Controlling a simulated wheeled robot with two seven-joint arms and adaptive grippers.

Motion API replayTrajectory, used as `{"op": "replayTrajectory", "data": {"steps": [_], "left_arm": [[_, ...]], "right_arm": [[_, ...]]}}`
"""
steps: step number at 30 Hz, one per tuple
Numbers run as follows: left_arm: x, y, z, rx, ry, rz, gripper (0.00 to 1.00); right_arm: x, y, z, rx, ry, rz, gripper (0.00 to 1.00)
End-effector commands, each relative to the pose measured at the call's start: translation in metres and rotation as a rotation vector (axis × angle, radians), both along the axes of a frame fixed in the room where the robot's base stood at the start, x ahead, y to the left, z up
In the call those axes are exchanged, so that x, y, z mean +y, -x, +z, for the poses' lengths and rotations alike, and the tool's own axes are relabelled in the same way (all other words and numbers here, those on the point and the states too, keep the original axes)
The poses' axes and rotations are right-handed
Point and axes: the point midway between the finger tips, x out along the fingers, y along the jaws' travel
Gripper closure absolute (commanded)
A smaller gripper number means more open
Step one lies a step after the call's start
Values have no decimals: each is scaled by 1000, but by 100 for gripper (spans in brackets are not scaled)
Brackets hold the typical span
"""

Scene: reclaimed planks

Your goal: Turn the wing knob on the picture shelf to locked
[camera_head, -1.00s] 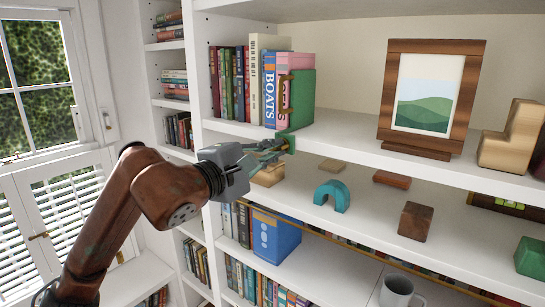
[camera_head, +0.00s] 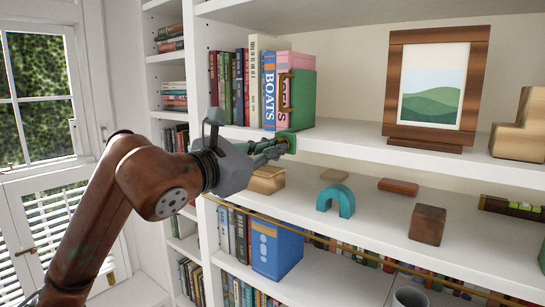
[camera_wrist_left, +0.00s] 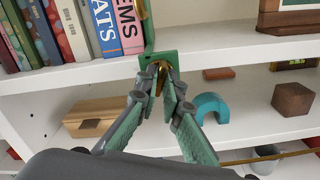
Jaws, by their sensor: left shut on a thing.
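The picture shelf (camera_head: 350,147) is the white upper board bearing the framed picture (camera_head: 434,92). A green plate (camera_wrist_left: 171,58) with a brass wing knob (camera_wrist_left: 162,68) sits on its front edge, below the green bookend. My left gripper (camera_head: 280,146) reaches it from the left. In the left wrist view its fingertips (camera_wrist_left: 162,80) close around the knob from both sides and hide much of it. The knob's angle and any locked mark cannot be made out. My right gripper is in neither view.
Books (camera_head: 262,85) and a green bookend (camera_head: 300,100) stand just above the knob. The shelf below holds a wooden block (camera_head: 267,180), a teal arch (camera_head: 336,199) and a brown cube (camera_head: 427,224). A window (camera_head: 37,95) is at the left.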

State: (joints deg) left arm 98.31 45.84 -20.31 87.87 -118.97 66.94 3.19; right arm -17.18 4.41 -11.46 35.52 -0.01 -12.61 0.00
Motion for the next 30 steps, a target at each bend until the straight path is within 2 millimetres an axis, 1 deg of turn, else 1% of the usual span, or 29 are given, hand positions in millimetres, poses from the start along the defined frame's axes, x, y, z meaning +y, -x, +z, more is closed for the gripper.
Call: {"op": "replayTrajectory", "data": {"steps": [1,3,9,15,21,30], "left_arm": [[0,-1,-3,26,33,1,100],[0,-1,-3,61,82,2,100],[0,-1,-2,147,199,1,100],[0,0,-1,204,279,1,100],[0,0,-1,235,321,1,100],[0,0,0,245,335,1,100]], "right_arm": [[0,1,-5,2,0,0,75],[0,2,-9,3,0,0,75],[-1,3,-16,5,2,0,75],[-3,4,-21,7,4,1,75],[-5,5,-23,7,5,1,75],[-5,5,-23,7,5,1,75]]}}
